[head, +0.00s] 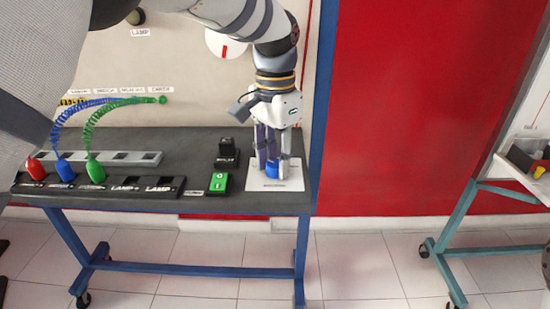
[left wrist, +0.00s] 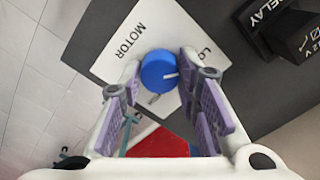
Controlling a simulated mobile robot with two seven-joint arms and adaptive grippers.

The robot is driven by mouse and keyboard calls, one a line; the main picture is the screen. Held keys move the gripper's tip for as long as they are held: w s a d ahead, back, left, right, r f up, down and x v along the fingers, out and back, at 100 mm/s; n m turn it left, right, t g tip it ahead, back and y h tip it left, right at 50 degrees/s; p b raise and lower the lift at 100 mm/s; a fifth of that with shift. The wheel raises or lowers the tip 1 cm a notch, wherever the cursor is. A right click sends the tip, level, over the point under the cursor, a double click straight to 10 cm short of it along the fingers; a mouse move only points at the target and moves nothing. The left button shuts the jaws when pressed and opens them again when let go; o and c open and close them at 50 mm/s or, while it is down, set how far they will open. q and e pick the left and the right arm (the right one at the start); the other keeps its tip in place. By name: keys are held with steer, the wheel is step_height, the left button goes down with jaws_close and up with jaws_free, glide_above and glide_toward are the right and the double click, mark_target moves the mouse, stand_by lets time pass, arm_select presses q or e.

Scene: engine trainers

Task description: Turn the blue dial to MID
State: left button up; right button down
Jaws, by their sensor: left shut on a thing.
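The blue dial (head: 272,171) sits on a white plate (head: 288,184) at the right end of the dark bench. My left gripper (head: 270,160) reaches down over it from above. In the left wrist view the blue dial (left wrist: 158,70) lies between the two fingertips of my left gripper (left wrist: 160,66), which is shut on it. A short white mark on the dial points to the right in that view. The plate reads MOTOR on one side; a label starting with LO is partly covered by a finger. Other lettering below the dial is too small to read. My right gripper is not in view.
A green switch box (head: 219,183) and a black relay block (head: 227,154) stand left of the plate. Red, blue and green plugs (head: 65,170) with coiled leads are at the bench's left. A blue post (head: 322,100) rises near the bench's right edge.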

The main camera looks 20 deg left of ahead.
arm_select(q)
steer(key=shift+r+m, duration=0.1)
steer(key=shift+m, duration=0.9)
steer(key=m, duration=0.2)
steer(key=shift+m+p, duration=0.35)
steer(key=shift+m, duration=0.05)
steer(key=m, duration=0.2)
steer(key=shift+m, duration=2.1)
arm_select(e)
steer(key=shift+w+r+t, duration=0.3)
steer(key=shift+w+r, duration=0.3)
arm_select(q)
steer(key=o, duration=1.2)
